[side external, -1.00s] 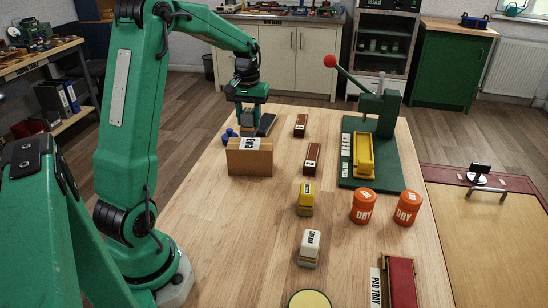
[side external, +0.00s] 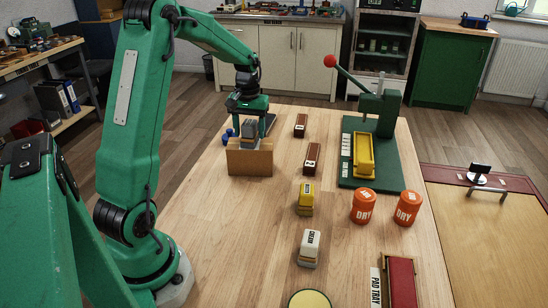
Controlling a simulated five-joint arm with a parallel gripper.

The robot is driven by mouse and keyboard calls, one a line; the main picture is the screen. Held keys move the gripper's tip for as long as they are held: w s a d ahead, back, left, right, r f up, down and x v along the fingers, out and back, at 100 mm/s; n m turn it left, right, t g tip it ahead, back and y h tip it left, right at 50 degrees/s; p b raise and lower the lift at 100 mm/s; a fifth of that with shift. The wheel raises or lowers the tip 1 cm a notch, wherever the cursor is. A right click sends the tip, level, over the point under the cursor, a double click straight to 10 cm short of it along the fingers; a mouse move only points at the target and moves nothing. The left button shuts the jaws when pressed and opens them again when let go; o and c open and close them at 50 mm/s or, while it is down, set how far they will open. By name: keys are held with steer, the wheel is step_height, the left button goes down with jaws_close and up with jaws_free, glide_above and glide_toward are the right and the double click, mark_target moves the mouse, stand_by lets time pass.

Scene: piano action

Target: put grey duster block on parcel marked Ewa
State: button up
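The parcel (side external: 250,163) is a brown box at the far left of the table. The grey duster block (side external: 250,133) is over the top of the parcel and covers the place of its white label. My gripper (side external: 250,121) points down above the parcel and appears shut on the grey block. Whether the block's underside touches the parcel cannot be told from this angle.
A blue object (side external: 229,135) and a dark slab lie behind the parcel. Brown blocks (side external: 300,125) (side external: 312,158), a yellow stamp (side external: 305,198) and a white stamp (side external: 310,247) stand to the right. A green press (side external: 378,115) and orange tins (side external: 363,206) are farther right. The left-front tabletop is clear.

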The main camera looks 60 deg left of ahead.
mark_target(249, 123)
step_height(249, 123, up, 12)
steer(key=shift+r, duration=0.2)
stand_by(0.8)
steer(key=shift+d, duration=0.1)
stand_by(0.4)
steer(key=s+d+m+t, duration=0.2)
steer(key=s+d+m, duration=0.2)
steer(key=s+d, duration=0.4)
steer(key=s+d+m+t, duration=0.3)
steer(key=s+d+m, duration=0.2)
steer(key=d, duration=1.2)
steer(key=s, duration=0.3)
steer(key=shift+t, duration=0.3)
